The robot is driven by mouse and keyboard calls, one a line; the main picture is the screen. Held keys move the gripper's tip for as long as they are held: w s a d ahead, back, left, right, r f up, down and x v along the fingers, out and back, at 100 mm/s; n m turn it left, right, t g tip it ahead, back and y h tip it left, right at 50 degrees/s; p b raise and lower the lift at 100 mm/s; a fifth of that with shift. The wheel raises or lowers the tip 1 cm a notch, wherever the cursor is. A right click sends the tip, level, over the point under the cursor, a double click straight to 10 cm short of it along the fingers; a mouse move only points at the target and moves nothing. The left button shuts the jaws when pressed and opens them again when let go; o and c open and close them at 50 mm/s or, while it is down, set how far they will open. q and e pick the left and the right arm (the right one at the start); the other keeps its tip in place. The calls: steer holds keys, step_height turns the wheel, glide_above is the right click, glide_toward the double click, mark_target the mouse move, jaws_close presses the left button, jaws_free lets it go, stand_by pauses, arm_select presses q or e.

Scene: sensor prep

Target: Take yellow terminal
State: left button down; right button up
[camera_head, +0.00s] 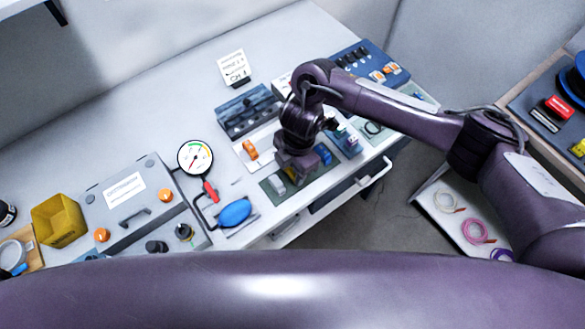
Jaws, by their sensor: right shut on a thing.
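My right gripper (294,178) points down over a green mat (268,185) near the front edge of the white table. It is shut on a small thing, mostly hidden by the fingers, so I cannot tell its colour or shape. A grey-white piece (277,183) is just left of the fingers, and a blue piece (323,153) is just right of them. I cannot make out a yellow terminal on the mat. A small yellow thing (579,148) lies at the far right edge, too cut off to identify. My left gripper is not in view.
An orange piece (250,149) sits on a white tray left of my right arm. A gauge (195,157) with a blue bulb (235,212), a grey case (128,205) and a yellow bin (59,220) stand further left. A blue rack (370,62) is behind the arm.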

step_height(320, 180, up, 9)
steer(key=shift+w+p, duration=0.15)
steer(key=shift+p, duration=0.85)
step_height(320, 180, up, 10)
steer(key=shift+r, duration=0.1)
steer(key=o, duration=0.4)
steer(key=shift+c, duration=1.4)
